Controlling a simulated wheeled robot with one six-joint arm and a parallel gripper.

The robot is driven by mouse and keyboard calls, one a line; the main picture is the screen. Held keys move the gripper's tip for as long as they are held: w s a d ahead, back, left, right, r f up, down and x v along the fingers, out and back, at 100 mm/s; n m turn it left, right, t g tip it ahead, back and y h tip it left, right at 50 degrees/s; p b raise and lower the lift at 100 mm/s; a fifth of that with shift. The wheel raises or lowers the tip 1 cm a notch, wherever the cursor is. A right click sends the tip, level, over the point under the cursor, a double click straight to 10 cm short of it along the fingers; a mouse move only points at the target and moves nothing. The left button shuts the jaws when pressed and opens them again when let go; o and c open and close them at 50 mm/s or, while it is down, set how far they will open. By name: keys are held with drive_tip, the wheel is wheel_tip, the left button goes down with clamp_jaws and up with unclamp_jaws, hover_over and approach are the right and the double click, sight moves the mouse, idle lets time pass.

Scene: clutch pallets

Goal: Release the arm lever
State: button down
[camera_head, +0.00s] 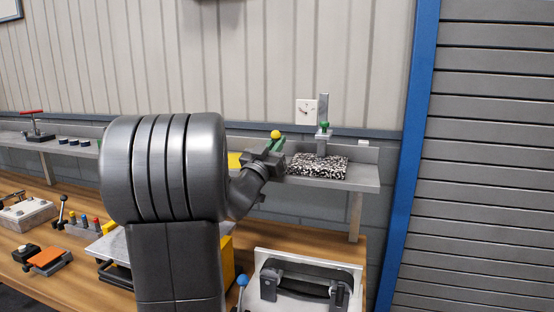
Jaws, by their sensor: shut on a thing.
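My gripper (275,146) is at the shelf on the back wall, just left of the speckled block. A yellow ball knob (276,134) shows at its tips, with green parts just below it. My gripper is shut on what looks like the lever carrying this knob. The lever's shaft and base are hidden behind my gripper and arm. To the right, a green knob (325,126) sits on an upright metal fixture (322,146) behind the speckled block (317,165).
The grey shelf (362,177) ends right of the block. A red-handled device (35,126) stands at the shelf's left. The wooden bench (50,289) below holds small levers (61,212), an orange-topped pedal (48,260) and a black-handled panel (308,285). My arm blocks the middle.

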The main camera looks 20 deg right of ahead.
drive_tip(key=shift+s+a+r+h+b, duration=0.2)
drive_tip(key=shift+r+h+b, duration=0.3)
drive_tip(key=shift+b, duration=0.3)
drive_tip(key=c, duration=1.5)
unclamp_jaws()
drive_tip(key=shift+w+f, duration=0.1)
drive_tip(key=shift+f, duration=0.05)
drive_tip(key=shift+f, duration=0.15)
drive_tip(key=shift+s+a+f, duration=0.3)
drive_tip(key=shift+s+f, duration=0.05)
drive_tip(key=b+v, duration=0.2)
drive_tip(key=v, duration=1)
drive_tip(key=shift+s+a, duration=0.2)
drive_tip(key=shift+s, duration=0.1)
